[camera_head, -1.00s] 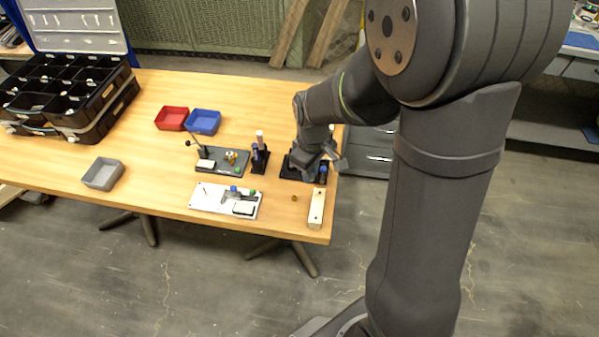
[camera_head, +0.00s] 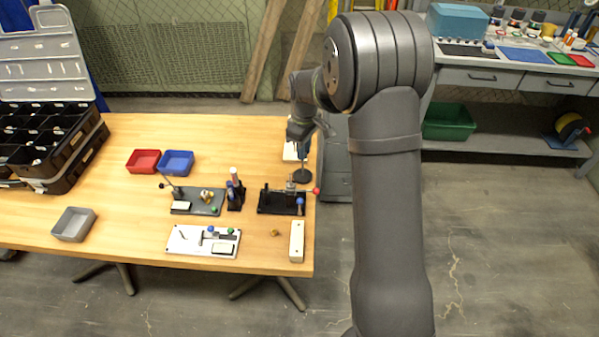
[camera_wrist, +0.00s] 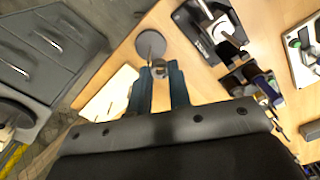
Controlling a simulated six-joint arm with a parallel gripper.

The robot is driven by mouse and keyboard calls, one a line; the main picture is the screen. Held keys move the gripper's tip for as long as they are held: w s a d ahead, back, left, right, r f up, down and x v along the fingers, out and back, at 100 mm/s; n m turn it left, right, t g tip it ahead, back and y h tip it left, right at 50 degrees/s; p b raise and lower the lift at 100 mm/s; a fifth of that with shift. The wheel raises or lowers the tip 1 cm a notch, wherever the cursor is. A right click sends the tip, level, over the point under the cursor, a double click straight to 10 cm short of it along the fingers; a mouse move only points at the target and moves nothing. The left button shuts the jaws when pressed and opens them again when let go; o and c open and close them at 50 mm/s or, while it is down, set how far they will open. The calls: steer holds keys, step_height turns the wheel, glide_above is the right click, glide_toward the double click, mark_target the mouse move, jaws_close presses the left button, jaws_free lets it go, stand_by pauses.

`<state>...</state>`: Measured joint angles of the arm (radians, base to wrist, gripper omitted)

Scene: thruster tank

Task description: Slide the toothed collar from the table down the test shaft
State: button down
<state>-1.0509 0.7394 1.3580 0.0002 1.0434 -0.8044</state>
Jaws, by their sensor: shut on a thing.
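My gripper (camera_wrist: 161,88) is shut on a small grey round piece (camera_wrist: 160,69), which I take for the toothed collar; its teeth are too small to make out. In the head view my gripper (camera_head: 301,135) is at the back right of the table, above an upright stand with a round dark base (camera_head: 303,174), which looks like the test shaft. Its disc base (camera_wrist: 150,43) shows just beyond my fingertips in the wrist view. I cannot tell whether the collar is around the shaft or above it.
A black fixture (camera_head: 270,205) with a red-knobbed lever stands in front of the shaft. A whitish flat piece (camera_wrist: 108,96) lies beside the base. A small brass piece (camera_head: 274,233) and a pale block (camera_head: 297,241) lie nearer the front. The table's right edge is close.

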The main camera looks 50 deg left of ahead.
steer(key=shift+w+a+r+n, duration=0.1)
steer(key=shift+w+a+n, duration=0.05)
steer(key=shift+w+a, duration=0.4)
steer(key=shift+w+a+r+n, duration=0.15)
steer(key=shift+w+a, duration=0.2)
steer(key=shift+a, duration=0.3)
steer(key=shift+f, duration=1.95)
steer(key=shift+f, duration=0.6)
steer(key=shift+f, duration=0.3)
steer(key=shift+f, duration=0.2)
steer(key=shift+f, duration=0.35)
steer(key=shift+f, duration=0.35)
steer(key=shift+f, duration=0.45)
steer(key=shift+f, duration=0.5)
